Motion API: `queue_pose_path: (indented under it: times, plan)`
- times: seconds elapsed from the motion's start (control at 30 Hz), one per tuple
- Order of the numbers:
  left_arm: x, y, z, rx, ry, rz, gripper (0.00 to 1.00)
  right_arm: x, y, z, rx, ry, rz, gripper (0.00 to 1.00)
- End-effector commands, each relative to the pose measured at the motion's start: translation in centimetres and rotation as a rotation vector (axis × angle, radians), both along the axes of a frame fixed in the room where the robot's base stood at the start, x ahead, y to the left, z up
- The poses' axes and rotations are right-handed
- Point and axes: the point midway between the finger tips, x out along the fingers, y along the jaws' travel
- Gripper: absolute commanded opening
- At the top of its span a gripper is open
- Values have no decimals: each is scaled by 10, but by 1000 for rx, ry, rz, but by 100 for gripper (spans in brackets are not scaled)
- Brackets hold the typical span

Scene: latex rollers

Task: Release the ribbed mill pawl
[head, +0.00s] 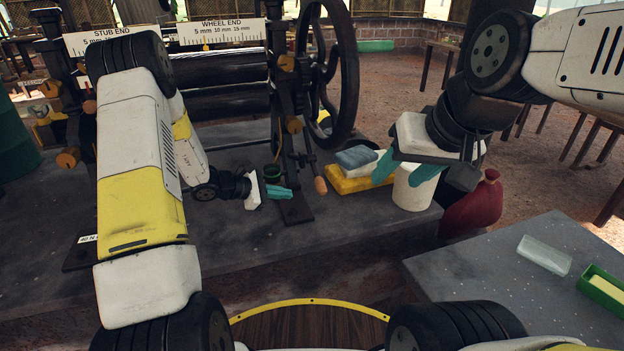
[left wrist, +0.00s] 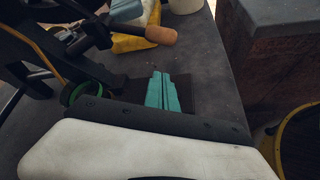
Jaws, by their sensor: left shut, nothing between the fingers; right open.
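The roller mill (head: 228,104) stands on the dark bench at the left, with dark rollers between upright frames. A lever with a wooden handle (head: 320,186) hangs low at the frame's wheel end; the handle also shows in the left wrist view (left wrist: 161,35). I cannot tell for sure whether this lever is the pawl. My left gripper (head: 280,192) is shut and empty, low beside the frame's foot and left of the handle, apart from it. Its teal fingers show in the left wrist view (left wrist: 161,92), below the handle. My right gripper (head: 406,172) is open in front of a white bucket.
A black handwheel (head: 345,75) rises at the mill's right side. A green ring (left wrist: 72,92) sits near my left fingers.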

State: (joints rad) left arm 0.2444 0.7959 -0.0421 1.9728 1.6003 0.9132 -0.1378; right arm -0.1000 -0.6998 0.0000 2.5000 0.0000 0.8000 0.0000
Motion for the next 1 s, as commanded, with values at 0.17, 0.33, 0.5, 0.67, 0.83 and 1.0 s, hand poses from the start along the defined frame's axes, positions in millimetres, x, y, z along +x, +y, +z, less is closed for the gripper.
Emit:
queue_pose_path:
  times: [0.17, 0.33, 0.5, 0.67, 0.83, 1.0]
  plan:
    - [5, 4, -13, -17, 19, 36, 0, 0, 0, 0, 0, 0, 0, 51]
    - [5, 4, -13, -18, 19, 37, 0, 0, 0, 0, 0, 0, 0, 51]
    - [5, 3, -14, -17, 19, 36, 0, 0, 0, 0, 0, 0, 0, 51]
    - [12, -9, -21, -18, 21, 34, 0, 0, 0, 0, 0, 0, 0, 51]
    - [27, -35, -36, -18, 20, 31, 0, 0, 0, 0, 0, 0, 0, 51]
    - [44, -63, -54, -17, 19, 31, 0, 0, 0, 0, 0, 0, 0, 51]
